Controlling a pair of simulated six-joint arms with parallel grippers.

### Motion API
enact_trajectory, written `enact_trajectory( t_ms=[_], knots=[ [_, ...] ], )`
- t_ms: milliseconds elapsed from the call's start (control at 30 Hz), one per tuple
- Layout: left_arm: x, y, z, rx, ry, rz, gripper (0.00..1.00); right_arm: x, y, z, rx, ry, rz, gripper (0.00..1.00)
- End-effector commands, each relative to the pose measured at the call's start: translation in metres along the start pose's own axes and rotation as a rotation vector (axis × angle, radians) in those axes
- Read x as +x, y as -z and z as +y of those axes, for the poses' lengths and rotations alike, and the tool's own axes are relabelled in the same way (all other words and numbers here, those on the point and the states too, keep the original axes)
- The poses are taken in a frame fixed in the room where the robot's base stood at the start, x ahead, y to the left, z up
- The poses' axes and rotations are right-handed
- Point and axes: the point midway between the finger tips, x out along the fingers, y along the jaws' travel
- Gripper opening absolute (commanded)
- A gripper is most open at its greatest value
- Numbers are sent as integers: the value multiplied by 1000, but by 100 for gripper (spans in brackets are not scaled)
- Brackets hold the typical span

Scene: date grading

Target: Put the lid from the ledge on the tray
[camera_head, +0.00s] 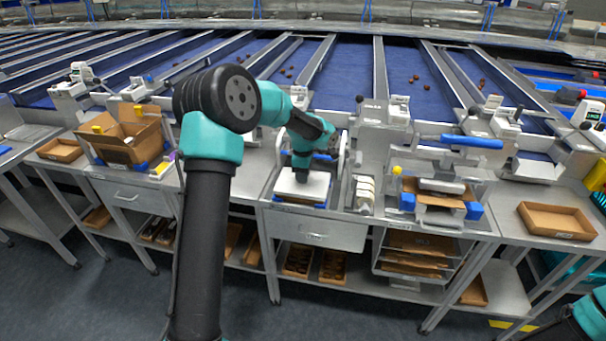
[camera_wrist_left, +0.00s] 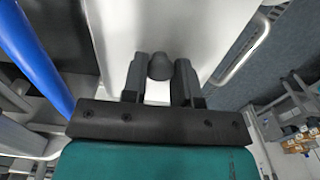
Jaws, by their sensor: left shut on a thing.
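My left gripper (camera_head: 301,177) points down over the middle bench. In the left wrist view, its two fingers (camera_wrist_left: 160,75) are shut on the dark knob (camera_wrist_left: 159,65) of a broad white lid (camera_wrist_left: 205,25). The white lid (camera_head: 312,188) also shows in the head view, flat below the gripper, between two pale curved side guards. What lies directly under the lid is mostly hidden, and I cannot tell whether the lid rests on a tray or hangs just above it. My right gripper is out of view; only part of that arm shows at the bottom right.
Open brown trays stand on the bench at left (camera_head: 60,150) and right (camera_head: 556,222). A cardboard box (camera_head: 128,135) stands left of my arm. White rolls (camera_head: 364,190) and a station with blue blocks (camera_head: 473,211) are right of the lid. Blue conveyor lanes run behind.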

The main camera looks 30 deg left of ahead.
Motion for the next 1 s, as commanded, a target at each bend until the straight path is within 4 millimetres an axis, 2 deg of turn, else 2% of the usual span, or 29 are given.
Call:
enact_trajectory(
  t_ms=[333, 367, 400, 667, 833, 1000],
  knots=[
    [3, 0, 0, 0, 0, 0, 5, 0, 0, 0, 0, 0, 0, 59],
    [4, 0, 0, 0, 0, 0, 28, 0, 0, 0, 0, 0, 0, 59],
    [3, 0, 0, 0, 0, 0, 32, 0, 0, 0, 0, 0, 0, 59],
    [3, 0, 0, 0, 0, 0, 57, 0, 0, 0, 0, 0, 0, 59],
    [3, 0, 0, 0, 0, 0, 58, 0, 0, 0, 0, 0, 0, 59],
    [3, 0, 0, 0, 0, 0, 74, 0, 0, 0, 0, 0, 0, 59]
  ],
)
